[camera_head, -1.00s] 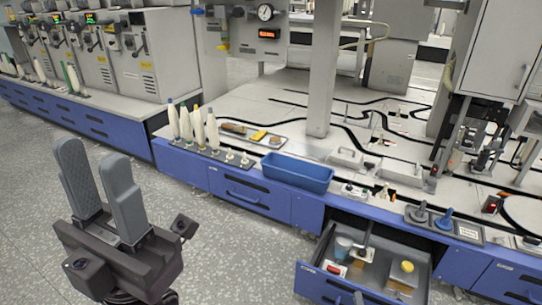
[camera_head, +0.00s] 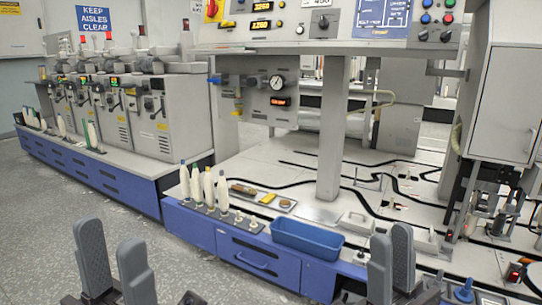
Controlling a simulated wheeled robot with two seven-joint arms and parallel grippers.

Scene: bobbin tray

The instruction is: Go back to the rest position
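My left gripper (camera_head: 110,242) is at the lower left over the floor. Its two grey fingers point up, with a gap between them and nothing in it. My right gripper (camera_head: 391,238) is at the bottom right of centre, in front of the blue-fronted bench. Its fingers also point up and overlap from this angle, so their opening is unclear; I see nothing held. Both wrists are cut off by the lower edge. Several white bobbins (camera_head: 209,189) stand upright in a row at the bench's left front, beside a strip of small pegs (camera_head: 240,222).
An empty blue bin (camera_head: 307,239) sits at the bench's front edge. A tray with small parts (camera_head: 262,197) lies behind the pegs. The drawer front (camera_head: 258,254) below is closed. A grey post (camera_head: 333,130) rises from the bench. Open floor (camera_head: 45,215) lies to the left.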

